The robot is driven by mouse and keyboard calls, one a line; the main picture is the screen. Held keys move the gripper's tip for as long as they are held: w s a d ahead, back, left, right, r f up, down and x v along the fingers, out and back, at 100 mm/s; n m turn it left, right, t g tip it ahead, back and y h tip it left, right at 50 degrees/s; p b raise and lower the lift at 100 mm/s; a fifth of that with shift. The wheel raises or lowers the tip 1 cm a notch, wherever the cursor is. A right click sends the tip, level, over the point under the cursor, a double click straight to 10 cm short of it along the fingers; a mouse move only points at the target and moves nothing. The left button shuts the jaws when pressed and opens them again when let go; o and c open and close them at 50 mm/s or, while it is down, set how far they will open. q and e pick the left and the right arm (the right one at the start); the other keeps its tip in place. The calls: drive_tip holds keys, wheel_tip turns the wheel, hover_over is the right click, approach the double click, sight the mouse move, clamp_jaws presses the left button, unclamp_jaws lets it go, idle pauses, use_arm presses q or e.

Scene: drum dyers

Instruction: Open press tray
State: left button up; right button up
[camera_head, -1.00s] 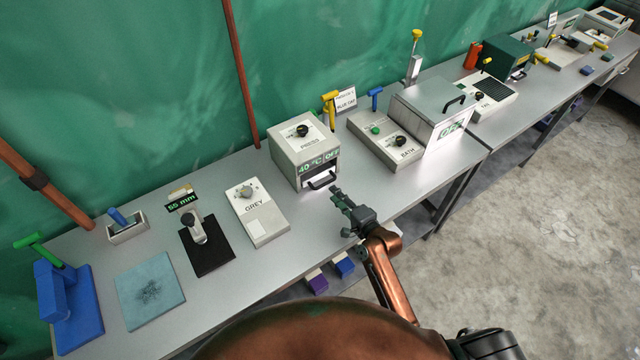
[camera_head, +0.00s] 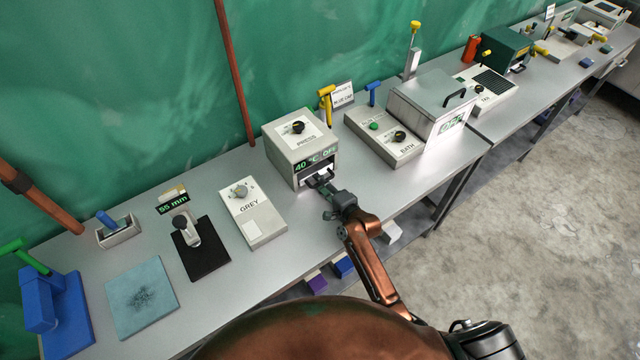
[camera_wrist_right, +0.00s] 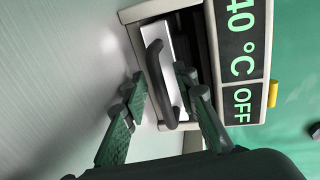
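The press (camera_head: 300,147) is a pale box on the bench with a black knob on top and a front display reading 40 °C OFF. Below the display is a slot with the press tray (camera_wrist_right: 154,36), a pale panel with a black bar handle (camera_wrist_right: 155,68). My right gripper (camera_head: 326,187) is at the press front, partly hiding the handle in the head view. In the right wrist view, my right gripper (camera_wrist_right: 158,92) is open, with one finger on each side of the handle. Whether either finger touches it I cannot tell. My left gripper is not in view.
The GREY box (camera_head: 252,214) stands left of the press, and the BATH unit (camera_head: 390,140) stands right. A yellow-handled tool (camera_head: 326,100) is behind the press. Bare bench lies between the GREY box and my gripper. Open floor (camera_head: 530,230) lies in front.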

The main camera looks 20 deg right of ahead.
drive_tip(key=shift+c, duration=0.3)
clamp_jaws()
idle(0.5)
